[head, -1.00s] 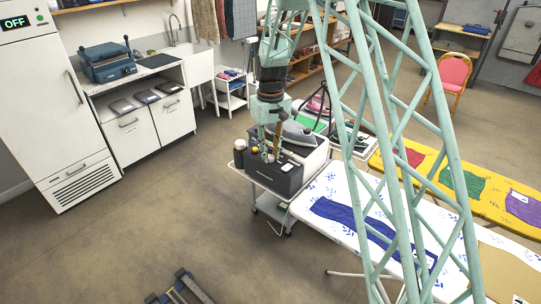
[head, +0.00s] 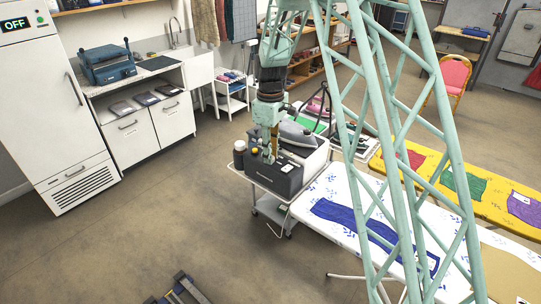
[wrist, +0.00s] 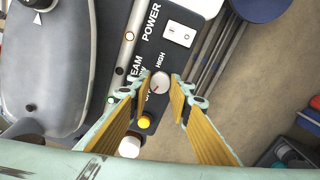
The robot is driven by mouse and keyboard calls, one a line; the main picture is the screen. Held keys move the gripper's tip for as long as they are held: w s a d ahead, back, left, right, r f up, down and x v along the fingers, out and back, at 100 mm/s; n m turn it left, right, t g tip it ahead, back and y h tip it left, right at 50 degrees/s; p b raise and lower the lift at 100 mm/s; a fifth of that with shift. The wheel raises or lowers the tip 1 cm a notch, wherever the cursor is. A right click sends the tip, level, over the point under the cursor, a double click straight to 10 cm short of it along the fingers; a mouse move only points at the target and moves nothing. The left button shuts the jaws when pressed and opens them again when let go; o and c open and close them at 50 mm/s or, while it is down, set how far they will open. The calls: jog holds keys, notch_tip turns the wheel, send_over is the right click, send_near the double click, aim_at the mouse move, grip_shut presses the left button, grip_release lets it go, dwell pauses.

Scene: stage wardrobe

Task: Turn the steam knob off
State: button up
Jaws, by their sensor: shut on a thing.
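The steam knob (wrist: 160,82) is a small pale round dial with a thin reddish mark, on the dark front panel of the steam iron station (head: 274,178). In the wrist view my gripper (wrist: 160,86) points down at the panel with a yellow-lined finger on each side of the knob, shut on it. In the head view my gripper (head: 269,156) is down at the station's front, and the knob is too small to make out. The "STEAM" lettering is partly covered by a finger. "HIGH" is readable beside the knob; the other setting labels are partly hidden.
A white power switch (wrist: 179,34) sits on the same panel. A grey iron (wrist: 47,70) rests on the station. A yellow cap (wrist: 144,122) is close to the left finger. A patterned ironing board (head: 330,190) stands to the right. Open floor lies in front.

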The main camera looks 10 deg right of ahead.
dwell(0.5)
jog(key=o, duration=0.9)
jog(key=shift+r, duration=0.1)
jog(key=shift+r, duration=5.95)
